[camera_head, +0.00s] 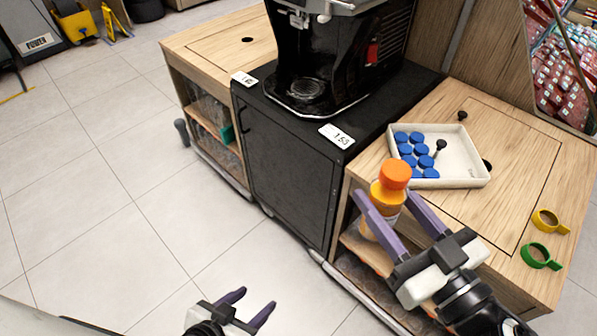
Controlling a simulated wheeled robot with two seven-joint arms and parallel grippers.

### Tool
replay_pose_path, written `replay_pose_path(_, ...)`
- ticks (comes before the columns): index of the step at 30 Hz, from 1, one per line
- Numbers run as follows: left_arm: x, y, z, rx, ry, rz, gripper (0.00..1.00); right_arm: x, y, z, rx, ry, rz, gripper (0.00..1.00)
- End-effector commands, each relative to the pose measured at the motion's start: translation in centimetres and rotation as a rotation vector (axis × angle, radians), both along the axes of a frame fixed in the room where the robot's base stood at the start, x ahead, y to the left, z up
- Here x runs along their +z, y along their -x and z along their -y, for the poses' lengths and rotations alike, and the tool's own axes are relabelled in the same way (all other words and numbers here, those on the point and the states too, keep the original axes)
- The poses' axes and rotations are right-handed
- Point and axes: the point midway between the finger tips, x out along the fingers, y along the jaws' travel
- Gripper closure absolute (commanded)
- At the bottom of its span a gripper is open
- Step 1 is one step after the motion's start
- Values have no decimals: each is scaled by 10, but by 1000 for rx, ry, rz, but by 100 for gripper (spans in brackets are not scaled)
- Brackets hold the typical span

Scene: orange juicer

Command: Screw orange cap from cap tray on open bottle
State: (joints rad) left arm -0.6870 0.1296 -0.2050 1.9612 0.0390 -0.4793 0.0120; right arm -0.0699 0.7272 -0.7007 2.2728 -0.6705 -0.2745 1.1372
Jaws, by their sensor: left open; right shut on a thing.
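A bottle (385,218) with orange contents stands upright between the fingers of my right gripper (387,197), which is shut on it. It is in front of the right counter's edge. An orange cap (396,172) is at the bottle's top; how tightly it sits cannot be told. The white cap tray (466,171) lies on the right counter and holds several blue caps (418,138) at its left side. No orange cap shows in the tray. My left gripper (257,298) is open and empty, low over the floor at the bottom of the view.
A black juicer (330,50) stands on a black cabinet (290,150) between two wooden counters. A yellow ring (548,222) and a green ring (540,258) lie on the right counter (500,215). Tiled floor (120,190) is clear at left.

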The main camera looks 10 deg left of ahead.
Motion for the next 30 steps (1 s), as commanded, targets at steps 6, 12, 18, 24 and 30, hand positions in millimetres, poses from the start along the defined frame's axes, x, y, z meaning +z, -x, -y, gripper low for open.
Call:
replay_pose_path(6, 0, 0, 0, -1, -1, 1, 48, 21, 7, 26, -201, -9, -5, 100)
replay_pose_path(12, 0, 0, 0, -2, 0, 1, 48, 10, 14, 84, -445, -6, -12, 100)
replay_pose_path(18, 0, 0, 0, -3, -1, 1, 48, -6, 30, 132, -621, -1, -7, 100)
replay_pose_path(24, 0, 0, 0, -3, -1, 1, 48, -12, 37, 149, -676, -2, 2, 100)
replay_pose_path(30, 0, 0, 0, -3, -1, 1, 48, -13, 39, 152, -683, 1, 4, 100)
